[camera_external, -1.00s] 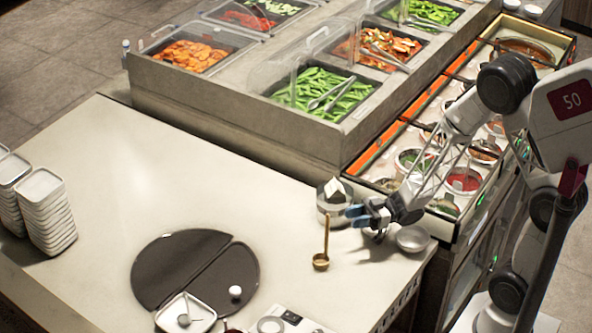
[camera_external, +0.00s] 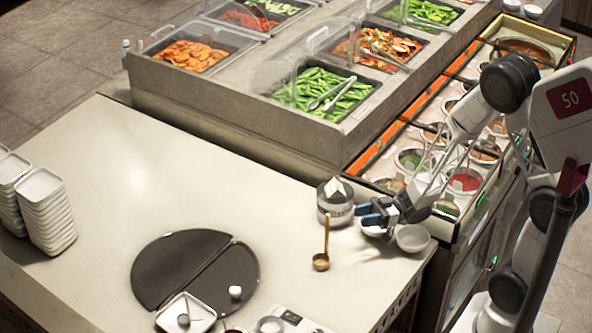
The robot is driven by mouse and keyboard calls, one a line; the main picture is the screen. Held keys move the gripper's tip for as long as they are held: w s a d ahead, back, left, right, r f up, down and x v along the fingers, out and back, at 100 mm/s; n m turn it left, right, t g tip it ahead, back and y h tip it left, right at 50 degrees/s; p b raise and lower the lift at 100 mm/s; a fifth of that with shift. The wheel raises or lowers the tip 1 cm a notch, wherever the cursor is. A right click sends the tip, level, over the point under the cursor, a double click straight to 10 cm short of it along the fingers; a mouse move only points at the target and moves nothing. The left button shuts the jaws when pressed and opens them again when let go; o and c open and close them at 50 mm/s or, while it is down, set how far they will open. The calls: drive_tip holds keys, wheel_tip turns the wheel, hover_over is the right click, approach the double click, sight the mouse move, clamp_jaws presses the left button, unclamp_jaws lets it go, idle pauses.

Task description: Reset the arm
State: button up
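My gripper (camera_external: 366,215) has blue fingertips and hovers over the right side of the counter, just right of a round metal pot (camera_external: 335,203) and above small white bowls (camera_external: 412,238). The fingers are small here and their gap is hard to make out. A brass ladle (camera_external: 321,262) with an upright handle is left of and below the gripper, apart from it. I see nothing clearly held.
Sauce wells (camera_external: 465,180) lie behind my arm at the right. Food bins (camera_external: 325,92) stand on a raised counter behind. A dark round mat (camera_external: 185,262) bears a square white dish (camera_external: 186,314). White dish stacks (camera_external: 45,210) stand far left. The counter's middle is clear.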

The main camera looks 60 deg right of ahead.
drive_tip(key=shift+r, duration=0.1)
idle(0.3)
drive_tip(key=w+d+r+m+t+h, duration=0.2)
drive_tip(key=w+r+m+t+h, duration=0.15)
drive_tip(key=r+h, duration=0.35)
drive_tip(key=s+d+r+m+g+h, duration=0.25)
drive_tip(key=d+r+m+h, duration=0.2)
drive_tip(key=h, duration=0.35)
drive_tip(key=s+a+r+m+g, duration=0.1)
drive_tip(key=s+r+g, duration=0.2)
drive_tip(key=s, duration=0.9)
drive_tip(key=s+a+r+m+g+h, duration=0.1)
drive_tip(key=s+g, duration=0.5)
drive_tip(key=s, duration=0.6)
drive_tip(key=shift+r+m, duration=0.7)
drive_tip(key=shift+r, duration=0.2)
